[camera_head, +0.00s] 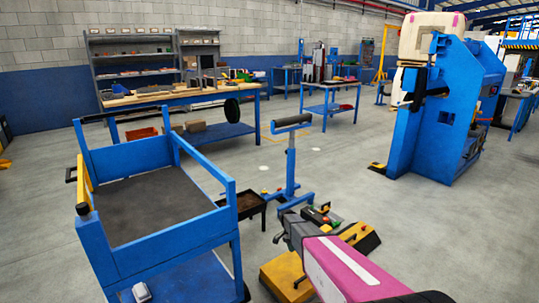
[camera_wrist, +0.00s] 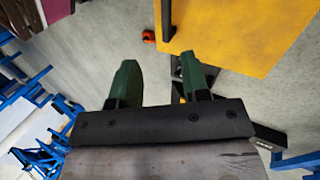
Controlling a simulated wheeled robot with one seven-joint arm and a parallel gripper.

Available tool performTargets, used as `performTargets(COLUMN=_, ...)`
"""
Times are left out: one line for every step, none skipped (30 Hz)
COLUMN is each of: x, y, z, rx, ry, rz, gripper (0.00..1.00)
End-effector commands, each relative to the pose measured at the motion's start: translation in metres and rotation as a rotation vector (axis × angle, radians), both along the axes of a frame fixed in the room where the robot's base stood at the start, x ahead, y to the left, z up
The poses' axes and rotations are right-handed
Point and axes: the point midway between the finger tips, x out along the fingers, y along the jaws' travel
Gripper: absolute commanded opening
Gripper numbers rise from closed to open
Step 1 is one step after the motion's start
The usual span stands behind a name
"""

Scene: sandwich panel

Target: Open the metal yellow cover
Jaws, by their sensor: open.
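The yellow metal cover (camera_head: 280,277) lies low on the floor at the bottom centre of the head view, partly hidden by my arm. In the wrist view a flat yellow panel (camera_wrist: 245,30), which looks like this cover, fills the upper right. A black bar-shaped handle (camera_wrist: 168,18) stands at its left edge. My gripper (camera_wrist: 159,62) shows two green fingers spread apart with nothing between them. The fingertips are apart from the handle, below it in the picture. In the head view my gripper (camera_head: 281,236) is beyond the cover.
A blue cart (camera_head: 205,225) stands on the left. A blue roller stand (camera_head: 291,165) and a dark tray (camera_head: 250,204) are just beyond my gripper. A yellow-and-black unit (camera_head: 362,238) sits at right. A large blue machine (camera_head: 440,125) stands farther right. Open floor lies between.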

Motion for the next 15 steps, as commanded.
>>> performTargets(x=-0.033, y=-0.008, z=0.031, rx=0.044, ry=-0.015, rz=0.048, gripper=0.43)
performTargets(x=-0.046, y=-0.011, z=0.044, rx=0.070, ry=-0.022, rz=0.085, gripper=0.43)
performTargets(x=-0.061, y=-0.014, z=0.062, rx=0.108, ry=-0.037, rz=0.136, gripper=0.43)
performTargets(x=-0.073, y=-0.016, z=0.075, rx=0.135, ry=-0.046, rz=0.172, gripper=0.43)
performTargets(x=-0.085, y=-0.019, z=0.087, rx=0.159, ry=-0.057, rz=0.213, gripper=0.43)
performTargets(x=-0.101, y=-0.022, z=0.104, rx=0.191, ry=-0.073, rz=0.263, gripper=0.43)
performTargets(x=-0.112, y=-0.024, z=0.116, rx=0.213, ry=-0.086, rz=0.301, gripper=0.43)
performTargets(x=-0.124, y=-0.026, z=0.128, rx=0.235, ry=-0.098, rz=0.341, gripper=0.43)
performTargets(x=-0.141, y=-0.029, z=0.143, rx=0.263, ry=-0.116, rz=0.394, gripper=0.43)
performTargets(x=-0.153, y=-0.030, z=0.155, rx=0.280, ry=-0.130, rz=0.435, gripper=0.43)
performTargets(x=-0.164, y=-0.032, z=0.166, rx=0.298, ry=-0.143, rz=0.473, gripper=0.43)
performTargets(x=-0.179, y=-0.034, z=0.178, rx=0.318, ry=-0.162, rz=0.524, gripper=0.43)
performTargets(x=-0.189, y=-0.035, z=0.188, rx=0.331, ry=-0.173, rz=0.560, gripper=0.43)
performTargets(x=-0.199, y=-0.036, z=0.196, rx=0.343, ry=-0.187, rz=0.594, gripper=0.43)
performTargets(x=-0.210, y=-0.037, z=0.206, rx=0.355, ry=-0.202, rz=0.636, gripper=0.43)
